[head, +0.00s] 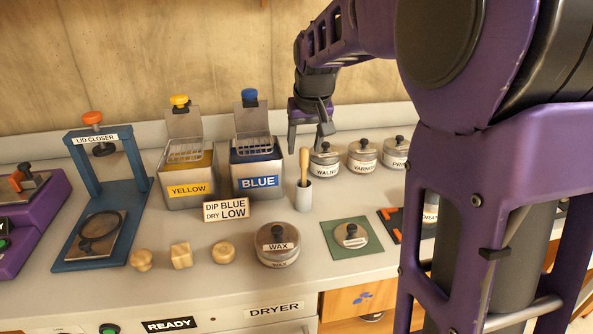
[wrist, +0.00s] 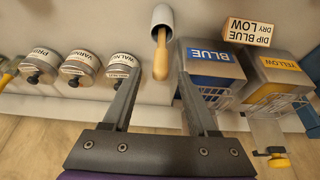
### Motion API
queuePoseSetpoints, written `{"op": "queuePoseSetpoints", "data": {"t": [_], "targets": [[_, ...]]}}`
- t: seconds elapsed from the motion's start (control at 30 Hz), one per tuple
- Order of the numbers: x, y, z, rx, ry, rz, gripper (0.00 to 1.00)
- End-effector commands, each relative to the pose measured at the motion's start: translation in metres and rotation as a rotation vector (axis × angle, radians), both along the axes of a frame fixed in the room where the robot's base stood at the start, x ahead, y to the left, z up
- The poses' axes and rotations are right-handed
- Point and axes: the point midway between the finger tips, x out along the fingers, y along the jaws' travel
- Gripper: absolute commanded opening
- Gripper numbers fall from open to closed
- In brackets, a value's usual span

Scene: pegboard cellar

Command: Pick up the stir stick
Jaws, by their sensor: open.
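The stir stick (head: 304,165) is a tan wooden stick with a thick rounded end, standing upright in a small grey cup (head: 303,197). In the wrist view the stick (wrist: 161,58) leans out of the cup (wrist: 162,18), its thick end lying between the lines of my two fingers. My gripper (head: 307,148) is open and empty, with its fingers pointing down near the stick's top. In the wrist view my gripper (wrist: 160,84) has its fingers spread on either side of the stick's end.
A blue dip tank (head: 257,165) and a yellow one (head: 187,180) stand left of the cup. Lidded tins, walnut (head: 324,163) and varnish (head: 362,158), stand to its right. A wax tin (head: 277,246) and a sign (head: 226,209) are in front.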

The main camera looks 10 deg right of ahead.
Motion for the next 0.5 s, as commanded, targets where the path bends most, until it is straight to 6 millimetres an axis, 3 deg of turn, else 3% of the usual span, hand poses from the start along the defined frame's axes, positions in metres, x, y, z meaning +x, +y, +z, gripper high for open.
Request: {"op": "queuePoseSetpoints", "data": {"t": [0.03,0.1,0.33,0.5], "targets": [[0.0029,0.0001,-0.0134,0.000,0.001,0.000,0.59],[0.0057,0.0001,-0.0181,0.000,0.000,0.000,0.59],[0.0068,0.0001,-0.0168,0.000,-0.001,0.000,0.59],[0.0066,0.0001,-0.0167,0.000,-0.001,0.000,0.28]]}}
